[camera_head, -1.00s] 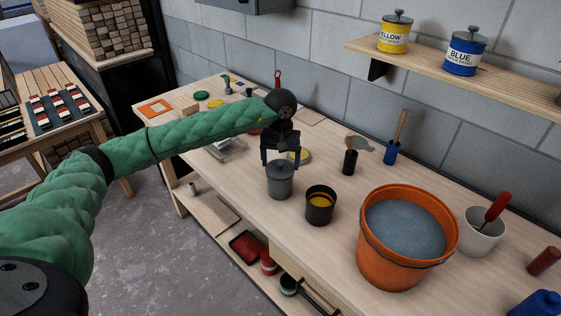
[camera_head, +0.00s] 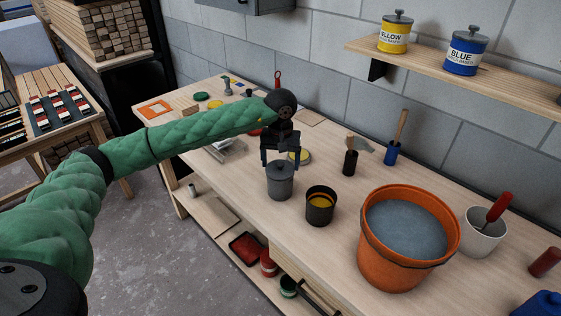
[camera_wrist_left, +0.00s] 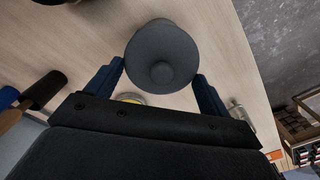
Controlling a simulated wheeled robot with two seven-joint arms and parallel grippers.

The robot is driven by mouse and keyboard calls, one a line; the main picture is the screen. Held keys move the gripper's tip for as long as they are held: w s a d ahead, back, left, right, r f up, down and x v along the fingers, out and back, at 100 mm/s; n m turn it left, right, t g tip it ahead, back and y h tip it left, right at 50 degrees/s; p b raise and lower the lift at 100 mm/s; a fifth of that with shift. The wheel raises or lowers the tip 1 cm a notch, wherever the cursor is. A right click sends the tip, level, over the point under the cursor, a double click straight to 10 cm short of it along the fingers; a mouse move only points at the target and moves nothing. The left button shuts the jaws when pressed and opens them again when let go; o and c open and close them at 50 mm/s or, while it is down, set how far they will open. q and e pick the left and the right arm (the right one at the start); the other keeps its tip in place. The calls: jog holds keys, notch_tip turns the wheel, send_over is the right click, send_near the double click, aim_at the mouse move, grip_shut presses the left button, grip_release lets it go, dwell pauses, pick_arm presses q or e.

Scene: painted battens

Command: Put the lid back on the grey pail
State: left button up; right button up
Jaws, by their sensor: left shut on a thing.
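The grey pail (camera_head: 279,188) stands upright on the wooden workbench. Its grey round lid (camera_head: 280,167) is level at the pail's mouth; I cannot tell whether a thin gap is left under it. In the left wrist view the lid (camera_wrist_left: 158,42) shows from above with its knob and hides the pail. My left gripper (camera_head: 281,160) points down over the pail and is shut on the lid, one blue finger at each side of its rim. It also shows in the left wrist view (camera_wrist_left: 161,72). My right gripper is in neither view.
Further right are an orange bucket (camera_head: 401,250) of grey liquid and a white pot (camera_head: 481,236). Brush holders (camera_head: 350,162) stand behind. The bench's front edge (camera_head: 255,215) is near the pail.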

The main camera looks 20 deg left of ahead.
pick_arm(q)
jog(key=b, duration=0.3)
jog(key=shift+f, duration=0.15)
dwell(2.9)
dwell(0.3)
jog(key=o, duration=0.9)
jog(key=shift+r, duration=3.5)
grip_shut()
jog(key=shift+f+b, duration=0.4)
jog(key=shift+b, duration=0.05)
